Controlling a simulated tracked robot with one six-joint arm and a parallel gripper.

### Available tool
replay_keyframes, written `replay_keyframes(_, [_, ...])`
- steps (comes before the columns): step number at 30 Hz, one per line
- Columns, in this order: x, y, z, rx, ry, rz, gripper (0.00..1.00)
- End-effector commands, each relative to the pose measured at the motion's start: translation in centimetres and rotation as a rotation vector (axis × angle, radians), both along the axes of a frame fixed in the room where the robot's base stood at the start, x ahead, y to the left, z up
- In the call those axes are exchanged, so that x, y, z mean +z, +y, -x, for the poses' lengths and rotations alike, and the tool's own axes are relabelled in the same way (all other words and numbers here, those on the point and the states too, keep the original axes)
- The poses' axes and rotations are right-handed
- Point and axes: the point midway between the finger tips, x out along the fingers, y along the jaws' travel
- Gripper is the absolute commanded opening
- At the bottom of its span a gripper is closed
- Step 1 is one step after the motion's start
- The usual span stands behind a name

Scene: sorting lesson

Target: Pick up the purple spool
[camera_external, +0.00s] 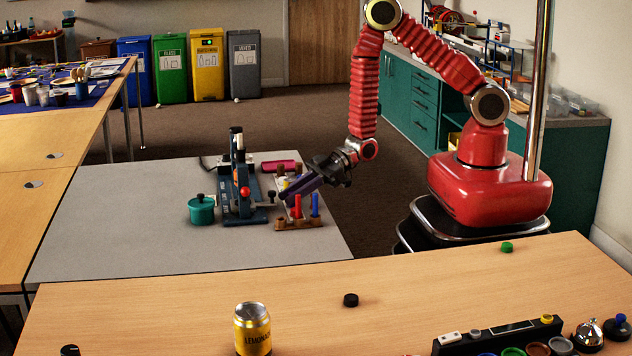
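My gripper (320,172) is at the right edge of the grey table, just above a small wooden rack (287,224). A long dark purple piece (302,184) slants down and left from the gripper over the rack. It may be the purple spool between the fingers, but I cannot tell it surely from a finger. The fingertips are too small and dark to show whether they are open or shut. The rack holds an upright red piece (297,206) and a blue piece (315,204). A magenta cylinder (281,166) lies behind.
A blue-grey bench device (240,190) with a red knob stands left of the rack, beside a teal lidded pot (202,210). The left of the grey table (120,225) is clear. A wooden table in front holds a lemonade can (253,330) and a black cap (351,300).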

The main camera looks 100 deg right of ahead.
Motion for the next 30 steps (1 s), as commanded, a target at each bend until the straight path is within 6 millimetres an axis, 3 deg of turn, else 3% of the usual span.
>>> replay_keyframes(9, [0.0, 0.0, 0.0, 0.000, 0.000, 0.000, 0.00])
replay_keyframes(22, [0.5, 0.0, 0.0, 0.000, -0.001, 0.001, 0.00])
replay_keyframes(30, [2.9, 0.0, 0.0, 0.000, -0.003, 0.001, 0.00])
